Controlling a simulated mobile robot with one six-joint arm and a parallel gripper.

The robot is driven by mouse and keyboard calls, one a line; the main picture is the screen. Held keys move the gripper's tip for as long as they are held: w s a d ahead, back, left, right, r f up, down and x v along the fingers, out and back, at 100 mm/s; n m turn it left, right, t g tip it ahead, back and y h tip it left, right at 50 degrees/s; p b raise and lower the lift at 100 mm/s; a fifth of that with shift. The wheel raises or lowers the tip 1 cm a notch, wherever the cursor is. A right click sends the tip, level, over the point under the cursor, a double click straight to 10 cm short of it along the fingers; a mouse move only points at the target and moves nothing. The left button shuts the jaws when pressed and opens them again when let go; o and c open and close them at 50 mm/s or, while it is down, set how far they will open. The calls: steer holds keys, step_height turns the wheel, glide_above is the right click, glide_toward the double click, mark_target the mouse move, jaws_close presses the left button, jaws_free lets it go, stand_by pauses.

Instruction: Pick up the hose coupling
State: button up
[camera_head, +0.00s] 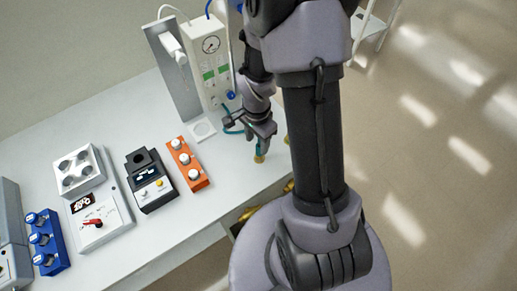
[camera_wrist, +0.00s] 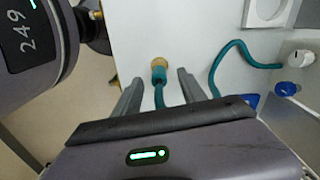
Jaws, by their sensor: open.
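The hose coupling (camera_wrist: 158,68) is a small brass-coloured piece on the end of a teal hose (camera_wrist: 231,52). In the head view the coupling (camera_head: 259,158) is at the right part of the white bench, just below my gripper (camera_head: 262,136). In the wrist view my gripper (camera_wrist: 157,80) is open, with one finger on each side of the teal hose end and the coupling near the fingertips. I cannot tell whether the fingers touch it. Part of the hose is hidden behind my gripper body.
A white panel with a gauge (camera_head: 211,45) stands behind my gripper. An orange rack (camera_head: 187,163) with white-capped vials, a black device (camera_head: 151,181), a white box with a red switch (camera_head: 97,221) and a blue rack (camera_head: 47,243) stand to the left. The bench edge is close to the coupling.

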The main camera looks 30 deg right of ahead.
mark_target(259, 146)
steer(key=f, duration=0.3)
steer(key=f+b, duration=0.1)
steer(key=f, duration=0.1)
steer(key=shift+d+f, duration=0.15)
steer(key=shift+d, duration=0.25)
steer(key=shift+s, duration=0.1)
jaws_close()
steer(key=shift+r, duration=0.2)
